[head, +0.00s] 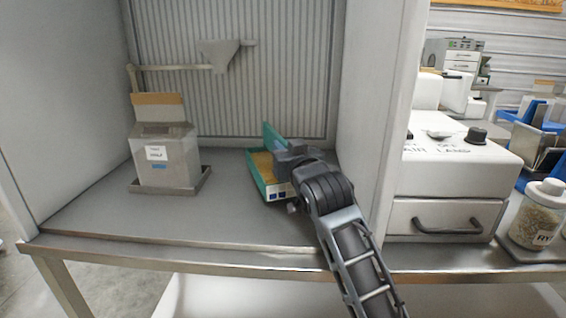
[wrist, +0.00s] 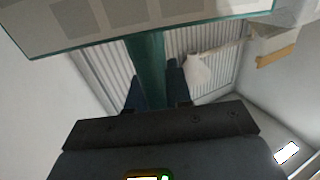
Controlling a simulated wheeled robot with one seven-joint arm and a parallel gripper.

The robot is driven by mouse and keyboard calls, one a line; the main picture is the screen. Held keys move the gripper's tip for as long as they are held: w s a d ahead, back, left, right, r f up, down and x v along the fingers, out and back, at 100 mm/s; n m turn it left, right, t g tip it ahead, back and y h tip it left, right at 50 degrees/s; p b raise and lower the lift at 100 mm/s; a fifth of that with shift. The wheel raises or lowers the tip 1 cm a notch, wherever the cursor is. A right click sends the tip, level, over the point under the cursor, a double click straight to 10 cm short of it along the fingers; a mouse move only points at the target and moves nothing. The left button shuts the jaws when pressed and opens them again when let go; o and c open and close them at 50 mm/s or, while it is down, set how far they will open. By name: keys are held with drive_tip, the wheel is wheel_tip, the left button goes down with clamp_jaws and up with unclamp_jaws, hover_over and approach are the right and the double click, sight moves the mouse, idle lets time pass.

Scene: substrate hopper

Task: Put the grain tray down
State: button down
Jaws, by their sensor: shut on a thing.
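The grain tray (head: 253,170) is a teal tray with yellow grain inside and a pale front with small blue marks. It is inside the hood, right of the middle, and tilted in the picture. My gripper (head: 282,158) is shut on it from the right and hides part of it. In the wrist view, my gripper's dark fingers (wrist: 154,82) sit on either side of a teal part of the grain tray (wrist: 147,62). I cannot tell whether the tray touches the bench floor.
A grey scoop-shaped funnel (head: 219,56) hangs on the back wall. The hood's right wall (head: 372,120) is close to my arm. Bench floor (head: 140,218) is clear at front left.

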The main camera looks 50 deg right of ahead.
drive_tip(key=shift+f, duration=1.45)
drive_tip(key=shift+f, duration=0.15)
drive_tip(key=c, duration=1)
unclamp_jaws()
drive_tip(key=shift+f, duration=0.1)
drive_tip(key=shift+c, duration=0.2)
drive_tip(key=shift+s+a, duration=0.15)
drive_tip(key=v, duration=1.1)
drive_tip(key=shift+s+b, duration=0.35)
drive_tip(key=shift+a+r, duration=0.1)
drive_tip(key=shift+r, duration=0.1)
